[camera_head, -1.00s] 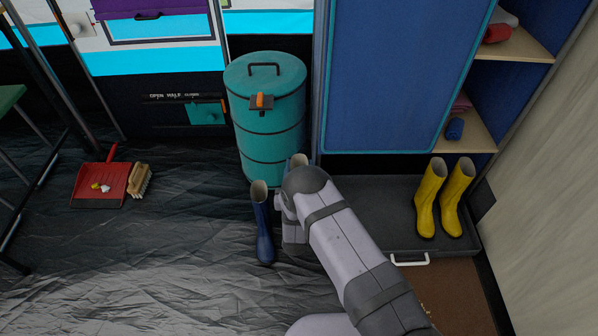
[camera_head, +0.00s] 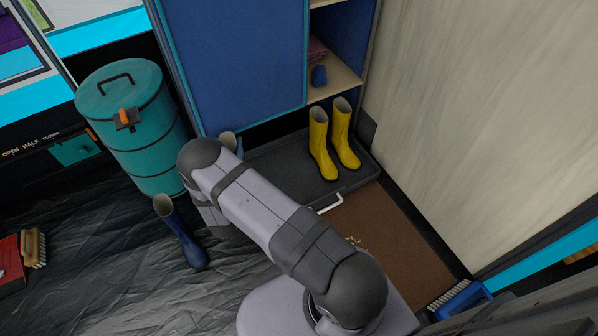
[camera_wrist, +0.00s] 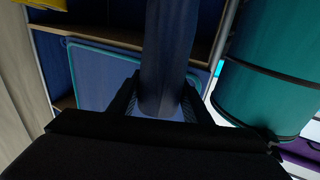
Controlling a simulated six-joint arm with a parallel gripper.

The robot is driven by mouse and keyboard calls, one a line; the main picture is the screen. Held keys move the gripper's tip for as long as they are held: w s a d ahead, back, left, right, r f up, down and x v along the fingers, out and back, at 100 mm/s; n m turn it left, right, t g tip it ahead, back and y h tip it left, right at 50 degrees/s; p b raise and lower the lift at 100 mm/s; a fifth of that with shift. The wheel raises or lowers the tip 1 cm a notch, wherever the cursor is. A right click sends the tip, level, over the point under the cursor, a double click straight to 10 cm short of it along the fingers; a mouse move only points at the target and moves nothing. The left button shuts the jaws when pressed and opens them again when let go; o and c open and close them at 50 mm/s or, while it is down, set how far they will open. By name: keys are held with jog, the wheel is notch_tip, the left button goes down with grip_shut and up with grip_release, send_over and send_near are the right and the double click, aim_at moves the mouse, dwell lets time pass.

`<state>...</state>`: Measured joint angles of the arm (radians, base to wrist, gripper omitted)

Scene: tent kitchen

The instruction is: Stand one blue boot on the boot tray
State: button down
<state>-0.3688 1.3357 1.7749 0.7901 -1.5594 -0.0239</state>
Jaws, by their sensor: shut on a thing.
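One blue boot (camera_wrist: 168,50) is between the two fingers of my gripper (camera_wrist: 163,102), which are shut on its shaft. In the head view only this boot's pale top (camera_head: 229,141) shows behind my arm, by the left end of the dark boot tray (camera_head: 278,172); my arm hides the gripper and the boot's lower part, so I cannot tell its height over the tray. A second blue boot (camera_head: 181,234) stands on the floor left of my arm. A pair of yellow boots (camera_head: 321,145) stands upright at the tray's right side.
A teal bin (camera_head: 140,130) stands left of the tray. A blue cabinet (camera_head: 235,60) with open shelves rises behind it. The tray's middle looks clear.

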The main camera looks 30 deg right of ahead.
jog(key=s+d+r+m+g+h+p, duration=0.1)
jog(key=s+d+r+m+g+h, duration=0.15)
jog(key=d, duration=0.25)
jog(key=s+d+r+m+g+h, duration=0.1)
jog(key=d+r+m+h, duration=0.15)
jog(key=d, duration=0.25)
notch_tip(320, 180, down, 14)
jog(key=f+b, duration=0.1)
jog(key=b, duration=0.6)
jog(key=b+x, duration=0.3)
jog(key=x, duration=0.6)
jog(key=shift+d+r+n, duration=0.25)
jog(key=shift+r+n, duration=0.05)
jog(key=shift+n, duration=0.1)
jog(key=shift+w+d+f+b, duration=0.3)
jog(key=shift+w+d+b, duration=0.3)
jog(key=shift+d+b, duration=0.15)
jog(key=shift+w+d+f+b, duration=0.3)
jog(key=shift+w+d+b, duration=0.35)
jog(key=shift+b, duration=0.1)
jog(key=shift+f, duration=0.15)
jog(key=c, duration=0.9)
grip_release()
jog(key=shift+f, duration=0.1)
jog(key=shift+c, duration=0.2)
jog(key=shift+s, duration=0.1)
